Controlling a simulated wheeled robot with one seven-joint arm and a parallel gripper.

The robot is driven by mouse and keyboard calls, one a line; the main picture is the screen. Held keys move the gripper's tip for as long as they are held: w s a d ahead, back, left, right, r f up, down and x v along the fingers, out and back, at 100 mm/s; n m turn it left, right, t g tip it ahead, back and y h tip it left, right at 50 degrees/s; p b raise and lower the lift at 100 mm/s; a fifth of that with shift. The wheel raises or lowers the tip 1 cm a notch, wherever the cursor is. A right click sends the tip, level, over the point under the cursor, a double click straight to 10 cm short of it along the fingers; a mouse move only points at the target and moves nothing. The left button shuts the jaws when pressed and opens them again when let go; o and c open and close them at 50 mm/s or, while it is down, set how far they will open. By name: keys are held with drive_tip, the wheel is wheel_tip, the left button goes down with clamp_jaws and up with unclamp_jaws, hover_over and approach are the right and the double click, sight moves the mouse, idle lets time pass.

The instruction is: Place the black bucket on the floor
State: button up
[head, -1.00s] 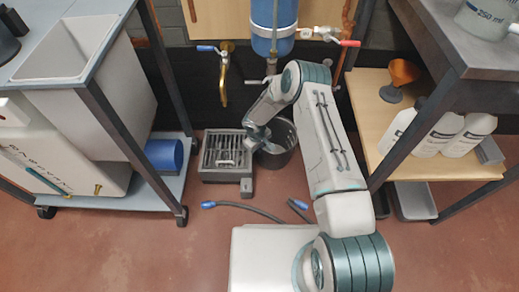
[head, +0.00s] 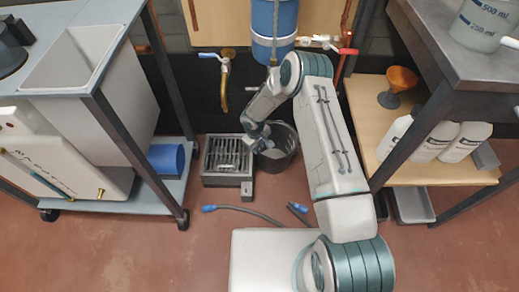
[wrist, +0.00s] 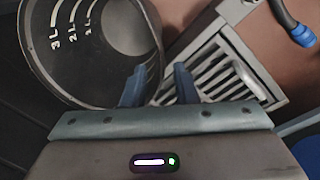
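The black bucket (head: 287,158) stands beside the right side of the grey floor drain, below the blue tank. In the wrist view the bucket (wrist: 66,85) shows its open mouth, with white litre marks on the inner wall. My gripper (head: 263,147) is at the bucket's left rim. In the wrist view its two blue fingers (wrist: 158,88) are spread apart, the left one over the bucket's mouth and the right one outside it, over the drain grate. The rim passes between them; I cannot see firm contact. The bucket's underside is hidden.
The floor drain (head: 228,156) has a slotted grate. A hose (head: 250,211) with blue ends lies on the floor in front. A brass tap (head: 224,85) hangs above the drain. A wheeled bench (head: 125,204) stands left, a shelf with white bottles (head: 436,142) right.

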drive_tip(key=s+d+r+m+h, duration=0.15)
drive_tip(key=d+r, duration=0.25)
drive_tip(key=r, duration=0.7)
drive_tip(key=s+d+r+m+p, duration=0.1)
drive_tip(key=s+d+r, duration=0.25)
drive_tip(key=r, duration=0.65)
drive_tip(key=s+d+r+m, duration=0.15)
drive_tip(key=d+r, duration=0.25)
drive_tip(key=r, duration=0.7)
drive_tip(key=s+d+r+m+y, duration=0.1)
drive_tip(key=s+d+r+m, duration=0.1)
drive_tip(key=s+r, duration=0.4)
drive_tip(key=s+d+r+m+y, duration=0.1)
drive_tip(key=s+r, duration=0.6)
drive_tip(key=s, duration=0.9)
drive_tip(key=shift+s+d+m, duration=0.15)
drive_tip(key=shift+d+m, duration=0.75)
drive_tip(key=shift+y, duration=0.25)
